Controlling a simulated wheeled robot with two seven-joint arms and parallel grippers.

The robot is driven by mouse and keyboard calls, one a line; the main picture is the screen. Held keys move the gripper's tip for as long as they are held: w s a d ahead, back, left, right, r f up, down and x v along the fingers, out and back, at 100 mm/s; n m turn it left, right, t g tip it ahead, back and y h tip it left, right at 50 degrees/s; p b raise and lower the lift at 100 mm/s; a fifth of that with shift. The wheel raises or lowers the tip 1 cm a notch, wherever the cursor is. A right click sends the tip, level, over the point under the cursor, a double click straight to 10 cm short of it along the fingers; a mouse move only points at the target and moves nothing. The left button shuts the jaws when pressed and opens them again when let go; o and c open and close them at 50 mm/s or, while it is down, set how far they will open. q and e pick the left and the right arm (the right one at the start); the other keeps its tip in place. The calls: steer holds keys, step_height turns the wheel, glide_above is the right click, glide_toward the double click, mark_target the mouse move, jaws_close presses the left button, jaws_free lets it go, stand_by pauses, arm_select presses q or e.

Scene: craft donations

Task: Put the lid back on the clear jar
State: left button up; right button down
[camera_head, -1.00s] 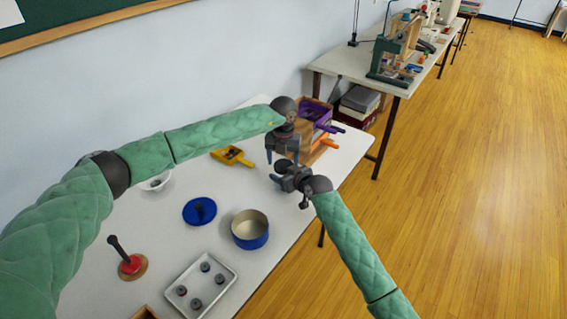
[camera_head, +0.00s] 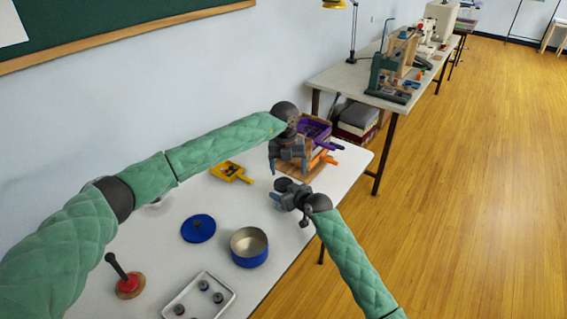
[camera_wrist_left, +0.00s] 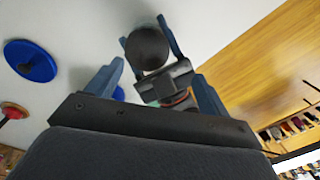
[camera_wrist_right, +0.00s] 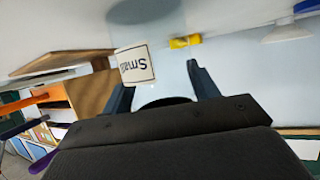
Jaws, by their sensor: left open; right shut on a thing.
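My right gripper (camera_head: 277,191) is shut on a black round lid (camera_wrist_left: 148,47), held over the table's right part. The lid's edge also shows between the fingers in the right wrist view (camera_wrist_right: 165,102). My left gripper (camera_head: 287,166) is open, beside and slightly beyond the right one in the head view. Nothing shows clearly between its fingers. A cream label reading "Small" (camera_wrist_right: 136,64) stands beyond the right fingers.
A wooden unit with purple and orange scoops (camera_head: 312,140) stands at the table's far right.

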mark_target(283, 183)
arm_select(q)
steer(key=shift+w+a+r+n, duration=0.15)
steer(key=shift+r+n, duration=0.25)
steer(key=shift+n, duration=0.15)
steer(key=shift+w+a+r+n, duration=0.1)
steer(key=shift+a+r+n, duration=0.05)
steer(key=shift+r+n, duration=0.35)
steer(key=shift+a+r+n, duration=0.1)
steer(key=shift+a+n, duration=0.05)
steer(key=shift+n, duration=0.5)
steer(key=shift+a+n+y, duration=0.2)
steer(key=shift+n, duration=0.65)
steer(key=shift+a+n+y, duration=0.15)
steer(key=shift+n+y, duration=0.05)
steer(key=shift+n, duration=0.65)
steer(key=shift+f, duration=4.05)
steer(key=shift+s, duration=0.1)
steer(key=shift+c, duration=0.4)
steer(key=c, duration=0.9)
steer(key=m, duration=0.6)
steer(key=shift+m, duration=0.3)
